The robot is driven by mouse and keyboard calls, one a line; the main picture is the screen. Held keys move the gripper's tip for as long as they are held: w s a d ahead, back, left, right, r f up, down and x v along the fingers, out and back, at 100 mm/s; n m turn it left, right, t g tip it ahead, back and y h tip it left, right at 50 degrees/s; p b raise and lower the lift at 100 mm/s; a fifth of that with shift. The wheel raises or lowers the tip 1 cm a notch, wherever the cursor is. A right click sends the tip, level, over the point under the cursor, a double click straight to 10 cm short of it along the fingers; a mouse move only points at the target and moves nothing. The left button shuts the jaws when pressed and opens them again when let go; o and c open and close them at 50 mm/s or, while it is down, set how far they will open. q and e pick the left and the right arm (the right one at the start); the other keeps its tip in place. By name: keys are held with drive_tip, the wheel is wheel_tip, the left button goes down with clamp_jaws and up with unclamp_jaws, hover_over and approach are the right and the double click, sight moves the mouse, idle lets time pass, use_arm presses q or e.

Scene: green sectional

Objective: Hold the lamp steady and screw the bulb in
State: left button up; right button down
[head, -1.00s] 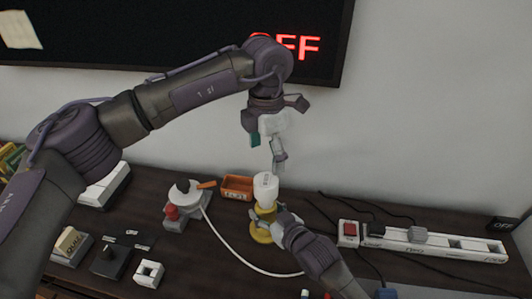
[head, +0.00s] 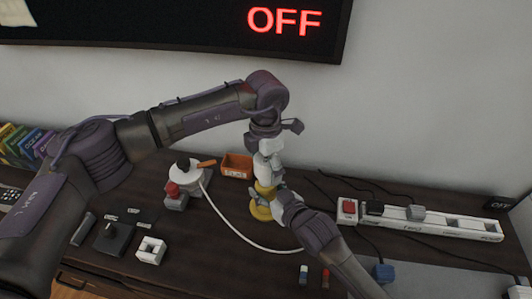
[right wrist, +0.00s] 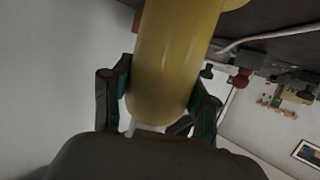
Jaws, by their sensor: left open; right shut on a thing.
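The yellow lamp (head: 261,212) stands upright on the dark desk, left of my right gripper. My right gripper (head: 279,197) is shut on the lamp's yellow stem, which also fills the middle of the right wrist view (right wrist: 175,50). The white bulb (head: 263,173) is at the top of the lamp, partly hidden by my left gripper. My left gripper (head: 267,158) points down from above and is open around or just over the bulb; I cannot tell whether its fingers touch it.
An orange box (head: 237,165) stands behind the lamp to the left. A white device with a red knob (head: 173,190) is farther left. A white power strip (head: 430,223) lies right, with cables. The wall screen (head: 285,21) reads OFF.

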use_arm(q)
drive_tip(key=shift+f, duration=0.4)
drive_tip(key=c, duration=1.4)
drive_tip(key=o, duration=1.4)
drive_tip(key=shift+c, duration=0.2)
drive_tip(key=shift+r, duration=0.1)
wheel_tip(320, 180, up, 12)
drive_tip(key=shift+f, duration=0.1)
